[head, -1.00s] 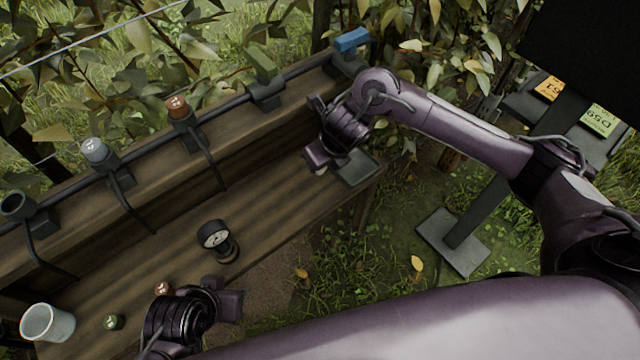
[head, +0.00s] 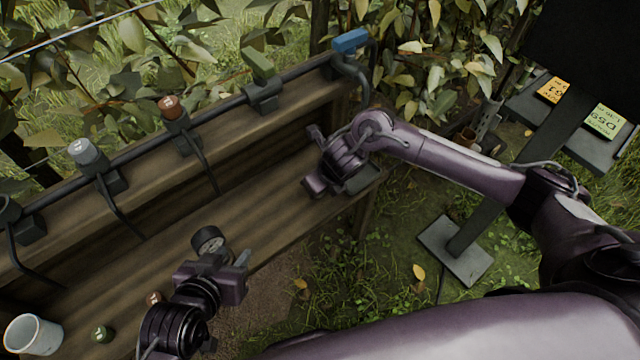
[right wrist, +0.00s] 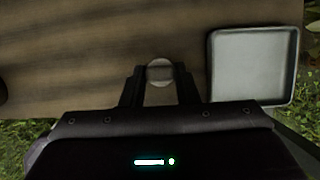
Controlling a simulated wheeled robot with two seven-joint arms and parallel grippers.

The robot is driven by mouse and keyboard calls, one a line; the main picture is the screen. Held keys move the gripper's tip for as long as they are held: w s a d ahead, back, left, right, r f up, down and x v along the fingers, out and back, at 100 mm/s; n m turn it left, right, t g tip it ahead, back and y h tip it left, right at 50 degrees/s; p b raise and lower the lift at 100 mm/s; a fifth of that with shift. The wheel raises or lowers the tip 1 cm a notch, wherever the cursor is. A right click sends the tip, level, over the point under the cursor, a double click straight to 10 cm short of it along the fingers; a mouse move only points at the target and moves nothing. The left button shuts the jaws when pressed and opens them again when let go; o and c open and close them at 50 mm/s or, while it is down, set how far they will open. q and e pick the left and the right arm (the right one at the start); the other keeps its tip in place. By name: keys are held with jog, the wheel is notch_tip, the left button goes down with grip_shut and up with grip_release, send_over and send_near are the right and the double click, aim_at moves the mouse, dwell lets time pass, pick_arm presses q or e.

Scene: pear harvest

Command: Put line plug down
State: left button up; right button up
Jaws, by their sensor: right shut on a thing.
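My right gripper (head: 318,160) is low over the right end of the wooden bench (head: 285,215). In the right wrist view its two fingers (right wrist: 160,86) are shut on a small pale round piece, the line plug (right wrist: 160,70). The head view hides the plug behind the gripper. I cannot tell whether it touches the bench board. A shallow grey tray (right wrist: 212,70) lies just right of the fingers. My left gripper (head: 210,275) is open, its fingers apart, just in front of a black dial gauge (head: 207,239) standing on the bench.
A pipe with grey (head: 82,152), brown (head: 169,106), green (head: 258,64) and blue (head: 350,41) capped fittings runs along the back ledge. A white cup (head: 35,335), a green plug (head: 102,334) and a brown plug (head: 153,298) are at left. The bench between the grippers is clear.

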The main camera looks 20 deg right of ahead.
pick_arm(q)
jog(key=shift+w+r, duration=0.25)
pick_arm(e)
jog(key=shift+f, duration=0.1)
pick_arm(q)
jog(key=shift+w+d+r+t, duration=0.1)
jog(key=shift+w+r+t, duration=0.05)
jog(key=shift+r+t, duration=0.15)
jog(key=shift+w+r+h, duration=0.3)
jog(key=shift+r, duration=0.1)
pick_arm(e)
jog(key=o, duration=0.9)
pick_arm(q)
jog(key=shift+s+f, duration=0.1)
pick_arm(e)
jog(key=shift+o, duration=0.2)
